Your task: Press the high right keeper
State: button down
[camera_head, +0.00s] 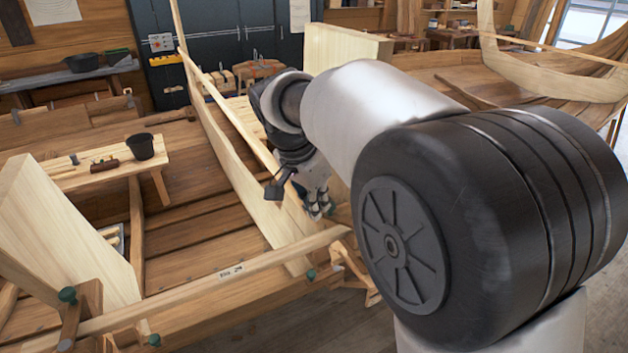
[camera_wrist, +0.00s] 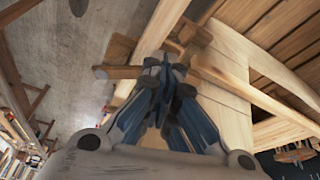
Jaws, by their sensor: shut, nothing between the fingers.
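A long pale batten (camera_head: 230,272) crosses the front of the hull in the head view. I cannot tell which part is the high right keeper. My gripper (camera_head: 320,212) points down above and behind that end, beside the pale plank. In the wrist view my gripper (camera_wrist: 168,66) is shut and empty. Its tips appear close to a wooden crosspiece (camera_wrist: 118,72); whether they touch is unclear, and the fingers hide part of the wood.
The tall plank (camera_head: 235,160) stands just left of my gripper. At the batten's left end are more green knobs (camera_head: 68,295) and a broad board (camera_head: 60,225). A bench (camera_head: 100,165) with a black bucket (camera_head: 140,146) stands inside the hull. Floor is clear at the front right.

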jog(key=shift+w+d+m+g+h+p, duration=0.1)
jog(key=shift+w+d+m+p, duration=0.3)
jog(key=shift+w, duration=0.3)
jog(key=shift+w+d+m+g+h+p, duration=0.1)
jog(key=shift+w+d+m, duration=0.15)
jog(key=shift+w+m, duration=0.35)
jog(key=shift+w+d+m+g+h+p, duration=0.1)
jog(key=shift+w+d+m+p, duration=0.15)
jog(key=shift+w, duration=0.55)
jog(key=shift+d, duration=0.1)
